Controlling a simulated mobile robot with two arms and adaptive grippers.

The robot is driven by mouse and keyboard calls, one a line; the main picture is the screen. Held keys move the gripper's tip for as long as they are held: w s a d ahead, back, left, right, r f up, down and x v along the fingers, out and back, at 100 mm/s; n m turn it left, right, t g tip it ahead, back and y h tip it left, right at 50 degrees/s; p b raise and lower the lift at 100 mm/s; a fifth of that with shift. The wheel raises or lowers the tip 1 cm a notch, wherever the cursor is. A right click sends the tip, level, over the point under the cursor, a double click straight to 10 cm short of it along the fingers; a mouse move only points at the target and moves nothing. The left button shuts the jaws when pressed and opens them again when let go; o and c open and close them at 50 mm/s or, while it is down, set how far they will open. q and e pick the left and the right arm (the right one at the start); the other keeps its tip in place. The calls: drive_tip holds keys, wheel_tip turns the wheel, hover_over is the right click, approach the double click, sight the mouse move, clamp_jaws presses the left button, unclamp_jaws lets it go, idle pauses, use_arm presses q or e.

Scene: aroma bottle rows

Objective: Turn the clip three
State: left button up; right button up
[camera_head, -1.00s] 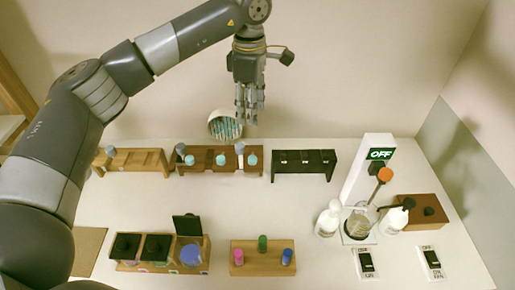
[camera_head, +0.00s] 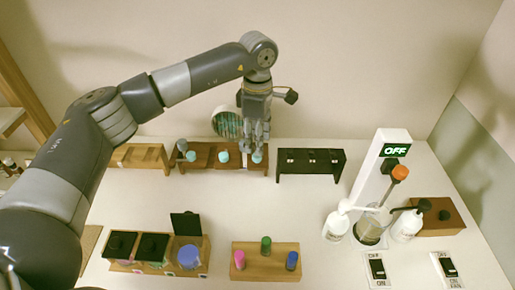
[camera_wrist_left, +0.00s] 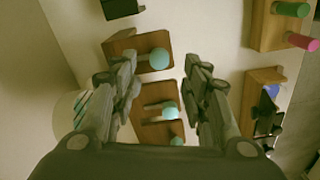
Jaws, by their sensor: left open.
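The brown wooden rack (camera_head: 208,165) holds three clips with round teal ends: a left one (camera_head: 191,156), a middle one (camera_head: 223,156) and a right one (camera_head: 257,157). My left gripper (camera_head: 258,145) is open and points down just above and behind the right clip. In the left wrist view the spread fingers (camera_wrist_left: 165,88) frame the rack. The end clip (camera_wrist_left: 160,58) lies between the fingers and beyond their tips, with another clip (camera_wrist_left: 168,110) below it. I cannot tell whether a finger touches a clip. My right gripper is not in view.
A black rack (camera_head: 311,162) stands right of the brown rack, and a lighter wooden rack (camera_head: 140,156) on its left. A block with coloured tubes (camera_head: 265,261) and black-lidded boxes (camera_head: 157,251) are in front.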

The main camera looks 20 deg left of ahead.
use_arm(q)
drive_tip(key=shift+f+p, duration=0.75)
drive_tip(key=shift+f, duration=1.95)
clamp_jaws()
